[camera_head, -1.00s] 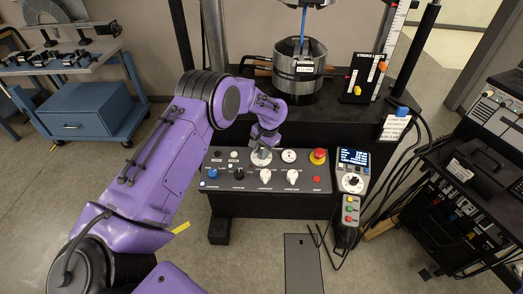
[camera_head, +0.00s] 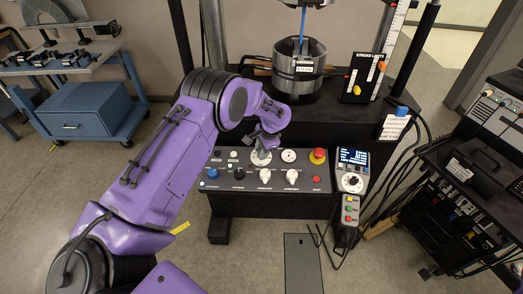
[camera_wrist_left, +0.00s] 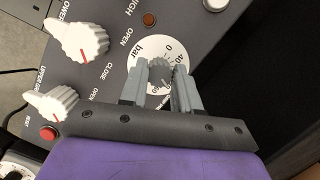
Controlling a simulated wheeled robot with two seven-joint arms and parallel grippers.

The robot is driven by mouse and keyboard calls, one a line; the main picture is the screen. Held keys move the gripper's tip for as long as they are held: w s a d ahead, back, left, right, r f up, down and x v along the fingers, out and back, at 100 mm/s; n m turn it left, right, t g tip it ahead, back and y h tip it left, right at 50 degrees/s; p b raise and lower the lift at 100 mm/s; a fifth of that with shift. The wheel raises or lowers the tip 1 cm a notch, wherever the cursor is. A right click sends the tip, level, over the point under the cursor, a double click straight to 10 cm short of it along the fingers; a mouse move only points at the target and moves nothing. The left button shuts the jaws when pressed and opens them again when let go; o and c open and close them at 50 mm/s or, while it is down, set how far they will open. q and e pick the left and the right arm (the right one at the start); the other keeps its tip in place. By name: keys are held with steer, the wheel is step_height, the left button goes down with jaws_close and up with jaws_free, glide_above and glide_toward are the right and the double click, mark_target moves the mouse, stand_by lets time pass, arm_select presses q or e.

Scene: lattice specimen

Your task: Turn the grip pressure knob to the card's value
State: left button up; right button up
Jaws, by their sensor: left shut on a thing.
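The grip pressure knob (camera_wrist_left: 159,71) is a grey fluted knob on a round white dial (camera_wrist_left: 152,54) marked "bar", with 0 and 40 readable. The fingers partly cover the knob and dial, and I cannot make out a pointer. My left gripper (camera_wrist_left: 161,88) is shut on this knob, one finger on each side. In the head view my left gripper (camera_head: 264,149) reaches down to the dial (camera_head: 261,157) at the back of the control panel. A white card (camera_head: 395,126) with a blue clip hangs right of the panel; its text is too small to read. My right gripper is out of view.
The black control panel (camera_head: 215,183) also carries two white knobs (camera_wrist_left: 80,40) (camera_wrist_left: 52,102), a blue knob (camera_head: 212,173) and a red stop button (camera_head: 318,155). A handset with a screen (camera_head: 353,157) stands at right. A metal cylinder (camera_head: 299,68) stands behind.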

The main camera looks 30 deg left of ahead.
arm_select(q)
steer(key=o, duration=1.1)
steer(key=shift+c, duration=0.2)
steer(key=b+v, duration=0.2)
steer(key=v, duration=0.8)
steer(key=shift+r, duration=0.2)
steer(key=shift+d, duration=0.1)
